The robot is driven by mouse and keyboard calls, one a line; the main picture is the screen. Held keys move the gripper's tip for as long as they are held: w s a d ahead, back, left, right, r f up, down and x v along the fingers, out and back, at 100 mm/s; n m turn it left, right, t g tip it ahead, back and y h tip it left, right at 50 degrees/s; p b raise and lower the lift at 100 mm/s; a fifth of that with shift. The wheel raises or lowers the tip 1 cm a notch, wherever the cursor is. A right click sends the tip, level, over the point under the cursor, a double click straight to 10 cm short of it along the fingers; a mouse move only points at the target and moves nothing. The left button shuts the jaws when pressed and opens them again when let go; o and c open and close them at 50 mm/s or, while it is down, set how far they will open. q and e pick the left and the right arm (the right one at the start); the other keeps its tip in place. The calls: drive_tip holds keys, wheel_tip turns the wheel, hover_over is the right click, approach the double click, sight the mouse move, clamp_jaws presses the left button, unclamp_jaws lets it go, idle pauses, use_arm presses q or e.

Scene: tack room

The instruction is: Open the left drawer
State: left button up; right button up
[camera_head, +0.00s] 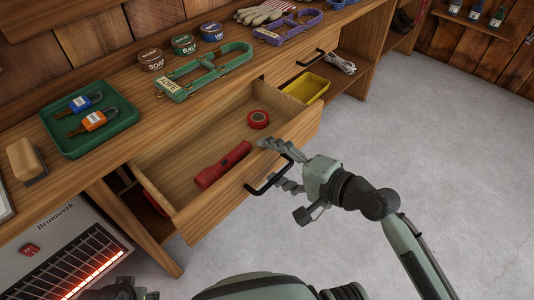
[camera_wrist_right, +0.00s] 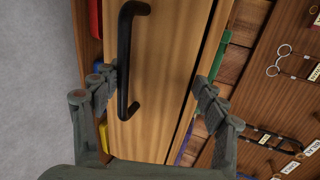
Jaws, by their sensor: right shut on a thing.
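The left drawer (camera_head: 206,219) is pulled out from under the wooden workbench, its inside showing. A red flashlight (camera_head: 223,165) and a red roll of tape (camera_head: 258,119) lie in it. My right gripper (camera_head: 283,164) is at the drawer front, its fingers above and below the black handle (camera_head: 262,184). In the right wrist view, the handle (camera_wrist_right: 126,62) lies between the spread fingers of the gripper (camera_wrist_right: 158,92), close against the left one. The contact on the right finger's side is unclear.
A second closed drawer (camera_head: 300,62) with a black handle is farther right. A yellow tray (camera_head: 306,87) and a white cable sit on a shelf below. A green tray (camera_head: 91,118) and halters lie on the benchtop. A glowing heater (camera_head: 65,255) stands lower left. Floor at right is clear.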

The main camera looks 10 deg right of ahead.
drive_tip(key=r, duration=0.2)
drive_tip(key=shift+s+d+r, duration=0.1)
drive_tip(key=shift+d+r, duration=0.2)
drive_tip(key=shift+c, duration=0.3)
drive_tip(key=shift+s+d+r+t, duration=0.35)
drive_tip(key=shift+s+d, duration=0.15)
drive_tip(key=shift+s, duration=0.2)
drive_tip(key=shift+c, duration=0.2)
drive_tip(key=shift+s+d+r, duration=0.1)
drive_tip(key=shift+s+d, duration=0.1)
drive_tip(key=shift+s, duration=0.1)
drive_tip(key=shift+c, duration=1)
drive_tip(key=shift+s+d, duration=0.15)
drive_tip(key=shift+s, duration=0.25)
drive_tip(key=c, duration=0.4)
use_arm(q)
drive_tip(key=shift+r, duration=0.3)
use_arm(e)
drive_tip(key=shift+s+d, duration=0.35)
drive_tip(key=shift+s, duration=0.2)
drive_tip(key=shift+s+d, duration=0.35)
drive_tip(key=shift+s, duration=0.2)
drive_tip(key=shift+c, duration=0.2)
